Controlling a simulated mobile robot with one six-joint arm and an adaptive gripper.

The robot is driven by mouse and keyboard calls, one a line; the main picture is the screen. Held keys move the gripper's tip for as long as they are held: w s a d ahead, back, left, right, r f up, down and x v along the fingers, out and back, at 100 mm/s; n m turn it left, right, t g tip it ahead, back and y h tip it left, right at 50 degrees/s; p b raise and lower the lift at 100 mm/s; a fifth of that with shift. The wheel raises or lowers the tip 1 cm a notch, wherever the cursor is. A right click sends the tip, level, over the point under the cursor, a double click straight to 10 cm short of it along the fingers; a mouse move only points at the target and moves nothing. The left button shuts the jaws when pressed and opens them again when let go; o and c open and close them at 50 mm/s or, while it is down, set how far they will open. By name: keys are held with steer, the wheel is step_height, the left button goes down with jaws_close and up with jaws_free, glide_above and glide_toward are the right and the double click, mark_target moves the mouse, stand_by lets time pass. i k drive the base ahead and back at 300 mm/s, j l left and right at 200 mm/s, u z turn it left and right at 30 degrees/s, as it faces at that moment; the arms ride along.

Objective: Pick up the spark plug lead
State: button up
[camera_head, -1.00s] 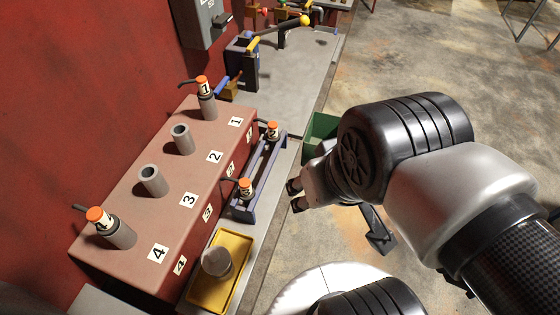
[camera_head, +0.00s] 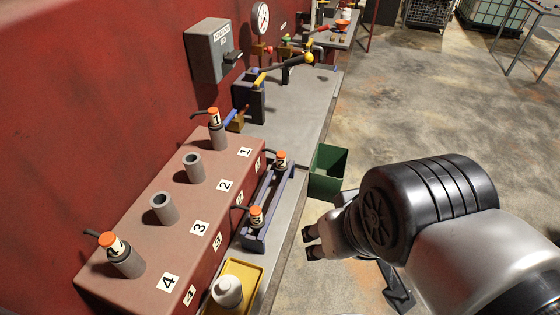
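Two spark plug leads with orange caps and white numbered bands stand in the blue rack (camera_head: 254,243): one at the back (camera_head: 281,160) and one nearer (camera_head: 257,217). Two more leads sit on the engine block (camera_head: 150,215): lead 1 (camera_head: 215,126) on the post at number 1, and another lead (camera_head: 118,252) on the post at number 4. The posts at 2 (camera_head: 194,168) and 3 (camera_head: 164,208) are bare. My gripper (camera_head: 309,243) is to the right of the rack, apart from every lead, with its two fingertips spread and nothing between them.
A yellow tray (camera_head: 252,268) with a white rounded object (camera_head: 227,291) lies at the front of the bench. A green bin (camera_head: 328,172) stands behind my gripper. A grey box (camera_head: 211,50), a gauge (camera_head: 261,18) and levers (camera_head: 285,68) are farther back. The floor at right is open.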

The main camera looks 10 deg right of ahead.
mark_target(281, 166)
steer(key=i+l+u, duration=0.25)
steer(key=u, duration=0.2)
steer(key=i+l+u, duration=0.25)
steer(key=l+u, duration=0.2)
steer(key=i+l+u, duration=0.15)
steer(key=l+u, duration=0.3)
